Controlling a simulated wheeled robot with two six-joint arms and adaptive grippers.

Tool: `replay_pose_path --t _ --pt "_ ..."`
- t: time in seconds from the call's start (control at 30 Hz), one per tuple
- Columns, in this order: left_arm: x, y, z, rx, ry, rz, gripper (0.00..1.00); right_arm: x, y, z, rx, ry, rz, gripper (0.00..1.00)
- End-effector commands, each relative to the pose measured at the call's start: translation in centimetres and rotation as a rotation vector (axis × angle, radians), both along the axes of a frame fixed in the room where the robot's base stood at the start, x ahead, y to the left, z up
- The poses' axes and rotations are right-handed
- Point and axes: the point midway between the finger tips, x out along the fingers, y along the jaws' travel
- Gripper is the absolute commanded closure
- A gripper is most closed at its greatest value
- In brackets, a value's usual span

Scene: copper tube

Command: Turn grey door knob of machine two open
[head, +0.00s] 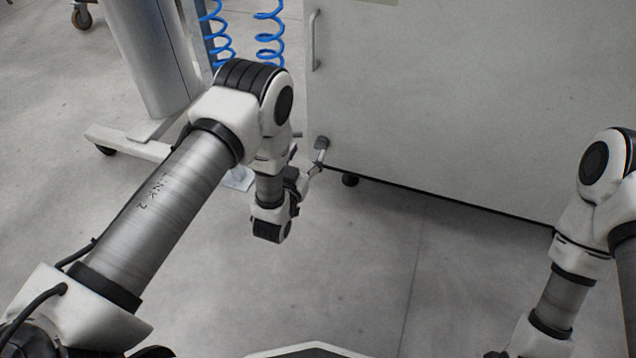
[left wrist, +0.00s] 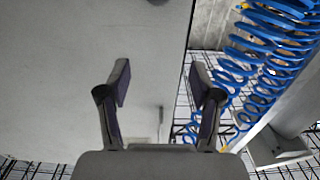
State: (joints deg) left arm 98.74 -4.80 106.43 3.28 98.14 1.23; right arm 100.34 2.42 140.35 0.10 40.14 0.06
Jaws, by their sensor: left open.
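A grey vertical bar handle (head: 315,40) sits near the left edge of a large pale machine panel (head: 430,90) in the head view. It is the only door knob I can make out; no machine number is readable. My left gripper (head: 309,140) is at the panel's lower left corner, below the handle and apart from it. In the left wrist view its two fingers (left wrist: 161,90) are spread with nothing between them, facing the panel (left wrist: 60,70).
Blue coiled hoses (head: 269,35) hang left of the machine, beside a grey column (head: 155,55) on a wheeled base (head: 130,143). The hoses also show in the left wrist view (left wrist: 270,50). The floor (head: 400,280) in front is clear.

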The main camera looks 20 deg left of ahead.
Motion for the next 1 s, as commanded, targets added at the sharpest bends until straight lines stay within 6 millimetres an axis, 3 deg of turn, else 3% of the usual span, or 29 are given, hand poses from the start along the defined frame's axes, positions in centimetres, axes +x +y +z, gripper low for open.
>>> replay_pose_path --t 0.03,0.13,0.33,0.7,0.97,1.0 --pt "0.0 -0.2 -4.1 0.001 0.001 -0.004 0.35 0.0 0.0 -4.1 0.000 0.000 0.000 0.60" --pt "-0.1 -0.4 -5.8 0.001 0.004 -0.008 0.35 0.0 0.0 -5.7 0.000 -0.001 0.000 0.60" --pt "0.9 -0.4 -5.9 0.001 0.004 -0.008 0.35 0.1 0.0 -6.2 0.000 -0.003 -0.001 0.60" --pt "7.1 -0.7 -6.0 0.001 0.005 -0.008 0.35 0.2 -0.1 -9.4 -0.001 -0.006 -0.008 0.60" --pt "7.6 -0.7 -5.7 0.001 0.009 -0.008 0.35 0.3 -0.1 -9.3 -0.001 -0.007 -0.009 0.60" --pt "7.6 -0.7 -5.7 0.001 0.009 -0.008 0.39 0.3 -0.1 -9.3 -0.001 -0.007 -0.009 0.60"
